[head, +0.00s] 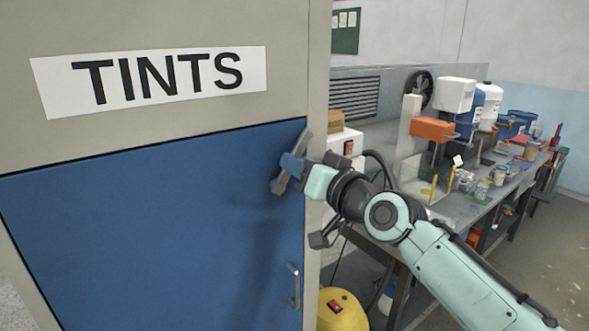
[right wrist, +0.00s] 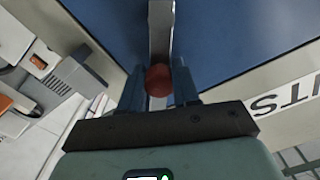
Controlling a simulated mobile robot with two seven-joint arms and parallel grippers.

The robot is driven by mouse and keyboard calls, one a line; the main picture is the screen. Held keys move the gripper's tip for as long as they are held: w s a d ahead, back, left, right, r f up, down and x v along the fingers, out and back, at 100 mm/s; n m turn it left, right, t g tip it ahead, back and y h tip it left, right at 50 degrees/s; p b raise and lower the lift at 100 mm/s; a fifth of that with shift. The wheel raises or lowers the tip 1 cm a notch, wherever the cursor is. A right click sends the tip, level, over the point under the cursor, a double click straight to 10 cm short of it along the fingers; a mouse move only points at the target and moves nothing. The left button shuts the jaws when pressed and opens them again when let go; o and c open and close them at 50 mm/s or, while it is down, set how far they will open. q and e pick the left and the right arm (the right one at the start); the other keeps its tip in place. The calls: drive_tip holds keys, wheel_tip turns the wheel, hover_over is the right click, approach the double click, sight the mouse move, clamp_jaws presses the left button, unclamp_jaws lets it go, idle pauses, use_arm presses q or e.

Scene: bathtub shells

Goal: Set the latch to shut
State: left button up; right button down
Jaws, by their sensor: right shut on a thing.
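The latch (right wrist: 160,30) is a grey bar with a red knob (right wrist: 158,80) in the right wrist view, in front of the blue door panel (head: 150,230). My right gripper (right wrist: 159,88) is shut on the red knob, with one finger on each side. In the head view my right gripper (head: 290,164) is at the upper right edge of the blue panel and hides the knob. I cannot tell from these views whether the latch is at its shut position. My left gripper is not in view.
A white TINTS sign (head: 150,80) is on the beige cabinet above the door. A small metal handle (head: 293,286) is lower on the door. To the right stands a cluttered workbench (head: 440,205) with bottles and jars. A yellow container (head: 341,311) is beside the cabinet.

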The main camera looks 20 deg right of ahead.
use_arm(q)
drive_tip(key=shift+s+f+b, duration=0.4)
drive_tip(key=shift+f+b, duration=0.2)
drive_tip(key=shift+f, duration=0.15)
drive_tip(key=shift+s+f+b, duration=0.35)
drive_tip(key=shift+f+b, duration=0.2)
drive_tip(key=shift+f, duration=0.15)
use_arm(e)
drive_tip(key=shift+w+d+f+m, duration=0.15)
drive_tip(key=shift+d+f+m, duration=0.2)
drive_tip(key=shift+f+m, duration=0.95)
drive_tip(key=shift+w+d+f+m, duration=0.15)
drive_tip(key=shift+d+f+m, duration=0.2)
drive_tip(key=shift+m, duration=1.8)
drive_tip(key=shift+w+d+f+m, duration=0.15)
drive_tip(key=shift+d+f+m, duration=0.4)
drive_tip(key=shift+m, duration=1.2)
drive_tip(key=shift+a+f, duration=0.2)
drive_tip(key=shift+f, duration=0.05)
drive_tip(key=c, duration=0.8)
unclamp_jaws()
drive_tip(key=shift+r, duration=0.1)
drive_tip(key=shift+s+r, duration=0.1)
